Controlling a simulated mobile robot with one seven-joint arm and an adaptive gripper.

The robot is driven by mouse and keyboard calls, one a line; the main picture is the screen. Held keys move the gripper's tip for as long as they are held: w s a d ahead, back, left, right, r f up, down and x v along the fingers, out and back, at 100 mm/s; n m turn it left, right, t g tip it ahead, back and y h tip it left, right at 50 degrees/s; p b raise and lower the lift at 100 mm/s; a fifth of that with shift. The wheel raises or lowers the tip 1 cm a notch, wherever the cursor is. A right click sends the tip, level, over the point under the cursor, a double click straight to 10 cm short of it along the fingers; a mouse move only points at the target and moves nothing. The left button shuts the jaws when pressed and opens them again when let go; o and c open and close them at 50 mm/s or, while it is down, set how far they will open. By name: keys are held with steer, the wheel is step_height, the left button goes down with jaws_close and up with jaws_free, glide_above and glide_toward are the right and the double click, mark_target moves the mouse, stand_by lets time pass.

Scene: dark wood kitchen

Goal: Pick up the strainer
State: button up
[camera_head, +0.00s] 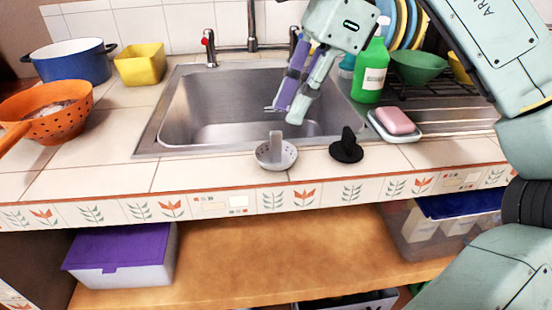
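A small grey strainer (276,155) with holes in its bowl and an upright tab sits on the tiled counter edge in front of the sink. A larger orange colander (45,125) with a handle stands at the far left. My gripper (289,113) reaches down from the upper right over the sink, above and behind the small strainer and apart from it. Its purple finger and pale finger show close together, with no held object visible. The viewing angle hides how wide the gap between them is.
A black plug (346,148) stands right of the strainer. A pink soap (394,121), green bottle (370,75) and green bowl (418,66) are at the right. A blue pot (72,62) and yellow container (140,65) stand back left. The counter left of the strainer is clear.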

mark_target(277, 132)
steer(key=shift+a+x, duration=0.15)
steer(key=shift+x, duration=1.35)
steer(key=shift+a+x, duration=0.15)
steer(key=shift+x, duration=1.4)
steer(key=shift+r, duration=0.1)
steer(key=shift+c, duration=0.3)
jaws_close()
